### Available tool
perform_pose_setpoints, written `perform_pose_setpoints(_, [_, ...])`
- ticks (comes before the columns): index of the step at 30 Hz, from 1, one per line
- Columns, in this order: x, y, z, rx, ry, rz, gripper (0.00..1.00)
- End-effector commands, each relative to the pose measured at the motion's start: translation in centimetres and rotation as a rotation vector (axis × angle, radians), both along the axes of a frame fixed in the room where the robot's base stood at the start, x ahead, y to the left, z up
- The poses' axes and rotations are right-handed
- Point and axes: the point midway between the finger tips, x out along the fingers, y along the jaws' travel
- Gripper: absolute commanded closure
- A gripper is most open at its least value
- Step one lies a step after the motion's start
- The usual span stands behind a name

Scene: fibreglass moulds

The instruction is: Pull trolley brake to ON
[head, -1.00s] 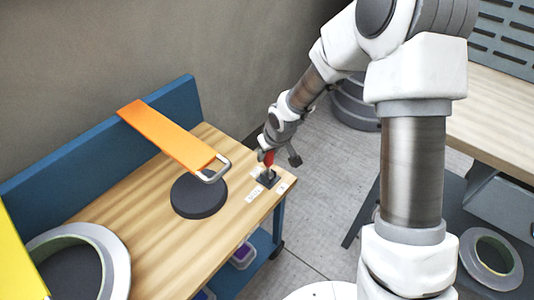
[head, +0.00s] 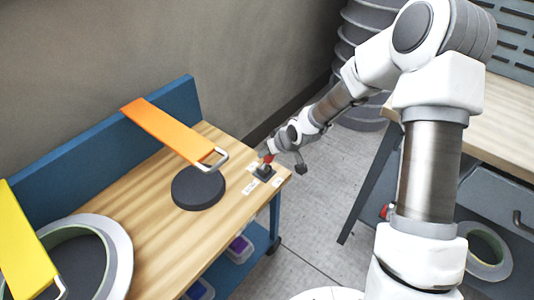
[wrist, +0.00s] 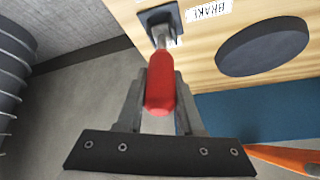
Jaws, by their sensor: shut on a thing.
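A white label reading BRAKE (wrist: 209,10) lies beside the base. Other small white labels near the lever are too small to read.
A ring mould (head: 120,250) and a yellow piece (head: 22,250) are at left. A workbench (head: 490,120) stands at right.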

Motion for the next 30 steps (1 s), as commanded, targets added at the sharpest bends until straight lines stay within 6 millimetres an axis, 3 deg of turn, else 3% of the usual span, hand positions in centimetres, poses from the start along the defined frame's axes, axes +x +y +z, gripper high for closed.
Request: perform_pose_setpoints(30, [-2.5, -4.0, -3.1, 0.508, -0.395, -0.002, 1.00])
